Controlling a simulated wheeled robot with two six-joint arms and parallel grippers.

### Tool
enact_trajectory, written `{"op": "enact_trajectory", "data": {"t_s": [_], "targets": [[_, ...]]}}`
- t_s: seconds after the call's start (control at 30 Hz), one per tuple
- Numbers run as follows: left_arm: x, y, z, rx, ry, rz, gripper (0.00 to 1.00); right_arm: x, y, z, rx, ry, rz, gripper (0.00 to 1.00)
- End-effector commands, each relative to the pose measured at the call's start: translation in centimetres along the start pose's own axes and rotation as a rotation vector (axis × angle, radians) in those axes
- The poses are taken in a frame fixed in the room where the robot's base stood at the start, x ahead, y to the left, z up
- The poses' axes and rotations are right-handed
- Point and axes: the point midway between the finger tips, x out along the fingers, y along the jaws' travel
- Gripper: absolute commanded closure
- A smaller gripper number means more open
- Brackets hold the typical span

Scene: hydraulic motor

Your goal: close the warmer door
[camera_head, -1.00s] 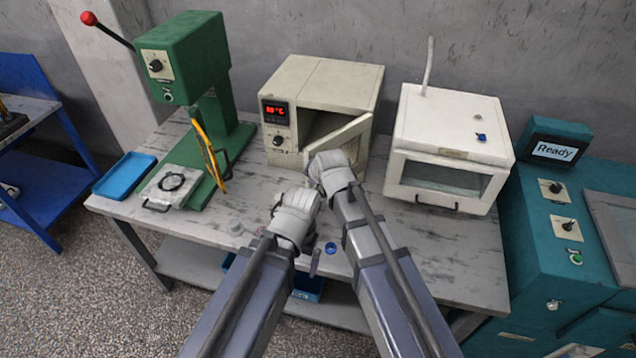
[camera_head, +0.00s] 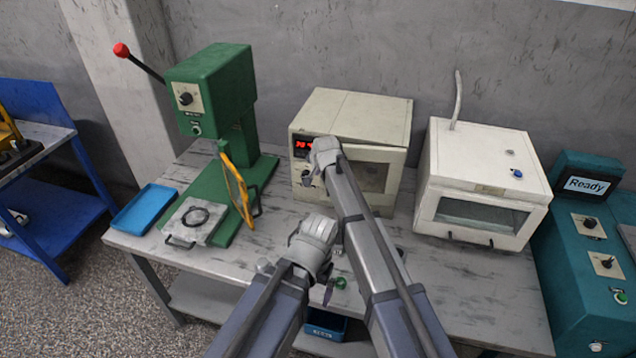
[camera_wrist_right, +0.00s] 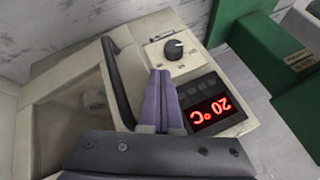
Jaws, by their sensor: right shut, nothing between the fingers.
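The warmer (camera_head: 360,112) is the beige box with a red display in the middle of the bench. Its windowed door (camera_head: 372,178) lies against or very near the front; I cannot tell if it is fully closed. In the right wrist view the door's dark curved handle (camera_wrist_right: 118,82) is beside the control panel. My right gripper (camera_head: 322,155) is at the warmer's front left, partly covering the panel. Its purple fingers (camera_wrist_right: 161,98) are shut and empty, between handle and display. My left gripper (camera_head: 318,235) hangs low over the bench's front; its fingers are not clear.
A green press (camera_head: 215,95) with a yellow-framed guard stands left of the warmer. A blue tray (camera_head: 146,207) lies at the bench's left end. A white windowed box (camera_head: 485,160) stands close on the right. Small items lie near the front edge.

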Motion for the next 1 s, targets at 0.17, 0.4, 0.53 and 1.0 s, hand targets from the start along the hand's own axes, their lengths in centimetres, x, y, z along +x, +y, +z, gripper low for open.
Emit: {"op": "enact_trajectory", "data": {"t_s": [0.17, 0.4, 0.53, 1.0], "targets": [[0.0, 0.0, 0.0, 0.0, 0.0, 0.0, 0.0, 1.6, -1.1, -1.9, 0.001, 0.0, -0.001, 1.0], [0.0, 0.0, 0.0, 0.0, 0.0, 0.0, 0.0, 2.4, -1.5, -3.0, 0.0, -0.001, -0.001, 1.0], [0.0, 0.0, 0.0, 0.0, 0.0, 0.0, 0.0, 2.5, -1.5, -3.2, 0.0, -0.001, -0.001, 1.0], [0.0, 0.0, 0.0, 0.0, 0.0, 0.0, 0.0, 2.5, -1.5, -3.2, 0.0, -0.001, -0.001, 1.0]]}}
